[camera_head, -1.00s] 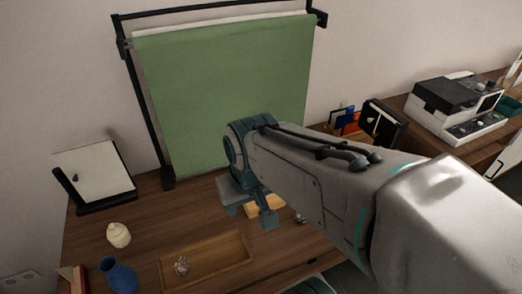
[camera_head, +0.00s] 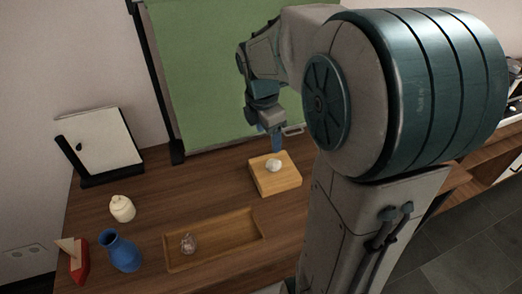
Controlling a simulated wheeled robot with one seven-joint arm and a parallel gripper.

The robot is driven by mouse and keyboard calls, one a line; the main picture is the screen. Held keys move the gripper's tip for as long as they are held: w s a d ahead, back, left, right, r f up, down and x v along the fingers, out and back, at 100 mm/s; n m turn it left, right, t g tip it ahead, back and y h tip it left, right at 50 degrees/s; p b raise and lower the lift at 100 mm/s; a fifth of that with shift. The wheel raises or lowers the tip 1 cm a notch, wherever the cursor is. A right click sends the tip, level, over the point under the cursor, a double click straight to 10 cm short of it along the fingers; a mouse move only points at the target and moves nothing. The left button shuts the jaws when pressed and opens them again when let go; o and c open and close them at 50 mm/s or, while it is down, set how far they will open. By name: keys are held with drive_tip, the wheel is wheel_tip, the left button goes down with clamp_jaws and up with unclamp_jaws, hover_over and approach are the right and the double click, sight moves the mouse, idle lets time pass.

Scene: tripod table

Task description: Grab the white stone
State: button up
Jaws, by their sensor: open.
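The white stone (camera_head: 273,166) lies on a square light-wood block (camera_head: 288,181) on the brown table (camera_head: 210,194). My gripper (camera_head: 277,140) is above and just behind the stone, pointing down and apart from it. A blue finger shows over the block; the other finger is hard to make out. My gripper is open, with nothing seen in it.
A shallow wooden tray (camera_head: 254,221) holds a small shiny lump (camera_head: 188,244). A cream jar (camera_head: 122,208), a blue vase (camera_head: 121,252) and a red-and-white object (camera_head: 74,262) stand at the left. A green backdrop (camera_head: 200,75) rises behind. My arm fills the right side.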

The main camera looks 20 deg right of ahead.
drive_tip(key=w+f+n, duration=0.1)
drive_tip(key=w+n, duration=0.1)
drive_tip(key=b, duration=0.2)
approach(273, 161)
drive_tip(key=shift+n, duration=0.3)
drive_tip(key=f, duration=0.5)
drive_tip(key=shift+d, duration=0.25)
drive_tip(key=f, duration=0.3)
drive_tip(key=d+f, duration=0.1)
drive_tip(key=f, duration=0.1)
drive_tip(key=shift+w+b, duration=0.3)
drive_tip(key=shift+w, duration=0.05)
drive_tip(key=c, duration=1.1)
